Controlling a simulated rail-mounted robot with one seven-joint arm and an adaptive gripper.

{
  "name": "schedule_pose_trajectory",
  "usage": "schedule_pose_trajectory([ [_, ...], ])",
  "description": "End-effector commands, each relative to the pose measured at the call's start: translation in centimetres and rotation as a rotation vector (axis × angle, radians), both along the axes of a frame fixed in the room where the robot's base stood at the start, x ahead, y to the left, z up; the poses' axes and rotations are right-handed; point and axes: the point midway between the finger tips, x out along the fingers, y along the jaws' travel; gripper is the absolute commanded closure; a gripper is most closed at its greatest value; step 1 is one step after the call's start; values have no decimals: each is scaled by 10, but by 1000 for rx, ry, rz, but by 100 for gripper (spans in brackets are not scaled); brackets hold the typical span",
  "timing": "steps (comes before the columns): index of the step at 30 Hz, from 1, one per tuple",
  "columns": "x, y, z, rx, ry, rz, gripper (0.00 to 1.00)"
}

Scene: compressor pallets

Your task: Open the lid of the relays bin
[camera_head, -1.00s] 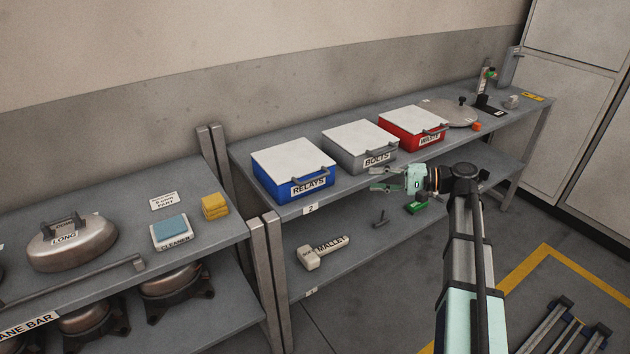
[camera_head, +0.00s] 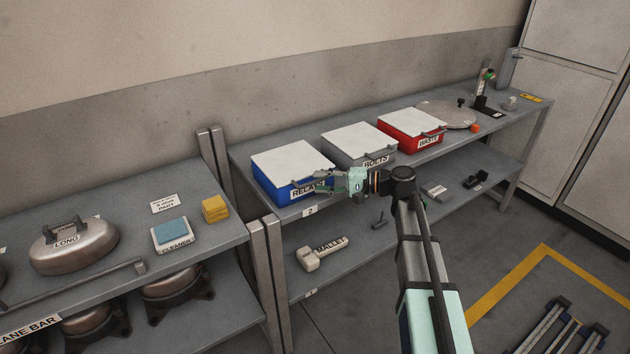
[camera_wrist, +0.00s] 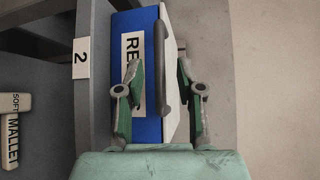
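The relays bin (camera_head: 265,184) is a blue box with a white lid (camera_head: 290,158), which lies closed on the upper shelf. In the wrist view its blue front (camera_wrist: 147,131), the "RELAYS" label and the grey bar handle (camera_wrist: 159,65) on the lid's front edge show. My gripper (camera_head: 322,180) is in front of the bin's right front side and covers part of the label. In the wrist view my gripper (camera_wrist: 163,75) is open, with one finger on each side of the handle. Nothing is visibly gripped, and I cannot tell whether a finger touches the handle.
The grey bolts bin (camera_head: 345,160) and the red waste bin (camera_head: 398,142) stand to the right on the same shelf (camera_head: 240,158). A mallet (camera_head: 321,253) lies on the lower shelf. Metal posts (camera_head: 275,270) stand at the left end. A shelf number plate (camera_wrist: 81,58) is near the bin.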

Motion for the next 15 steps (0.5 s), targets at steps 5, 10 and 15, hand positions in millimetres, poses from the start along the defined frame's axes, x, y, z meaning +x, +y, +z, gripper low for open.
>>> schedule_pose_trajectory([
  [5,3,18,-3,0,1,1,63],
  [10,4,24,-4,0,0,0,63],
  [15,4,24,-4,0,0,0,63],
])
